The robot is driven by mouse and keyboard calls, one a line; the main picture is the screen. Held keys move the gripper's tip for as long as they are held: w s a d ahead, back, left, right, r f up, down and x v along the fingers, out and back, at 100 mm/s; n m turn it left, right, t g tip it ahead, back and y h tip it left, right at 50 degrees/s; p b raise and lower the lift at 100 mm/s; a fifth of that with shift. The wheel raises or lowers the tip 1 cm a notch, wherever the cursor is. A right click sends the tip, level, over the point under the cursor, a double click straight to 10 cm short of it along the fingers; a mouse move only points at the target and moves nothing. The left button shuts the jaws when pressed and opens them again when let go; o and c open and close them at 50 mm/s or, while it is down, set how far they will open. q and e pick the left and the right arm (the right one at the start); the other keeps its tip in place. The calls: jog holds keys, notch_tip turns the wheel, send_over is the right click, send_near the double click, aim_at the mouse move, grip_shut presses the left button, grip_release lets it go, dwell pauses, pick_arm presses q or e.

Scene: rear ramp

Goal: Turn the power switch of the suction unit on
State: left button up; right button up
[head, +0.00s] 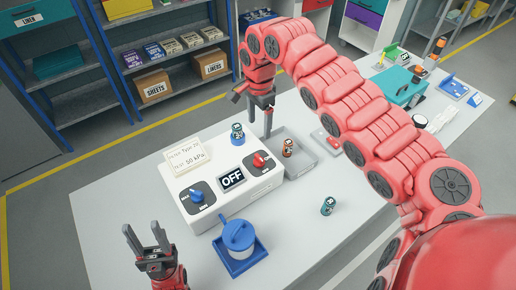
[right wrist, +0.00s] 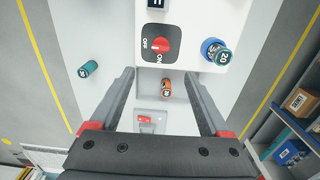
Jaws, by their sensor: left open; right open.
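The suction unit (head: 207,219) is a white box on the table; its display (head: 232,179) reads OFF. A red knob (head: 261,161) sits on a dark plate at its right end. In the right wrist view the red knob (right wrist: 160,45) has OFF and ON labels beside it. A blue knob (head: 197,195) sits at the unit's left end. My right gripper (head: 252,117) is open and empty above the far right side of the unit; in its wrist view the knob lies beyond the fingertips (right wrist: 156,76), untouched. My left gripper (head: 142,232) is open and empty, left of the unit.
A card (head: 187,156) on the unit reads Type 20, 50 kPa. A jar (head: 237,130) stands in a blue holder. An orange jar (head: 288,147) is in a grey tray (head: 303,158).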

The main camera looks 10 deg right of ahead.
aim_at(259, 157)
notch_tip(259, 157, down, 14)
jog(key=p, duration=0.4)
jog(key=shift+r, duration=0.2)
jog(key=shift+w+f+p, duration=0.15)
jog(key=shift+f+p, duration=0.15)
jog(key=shift+f, duration=0.45)
jog(key=shift+c, duration=0.9)
grip_shut()
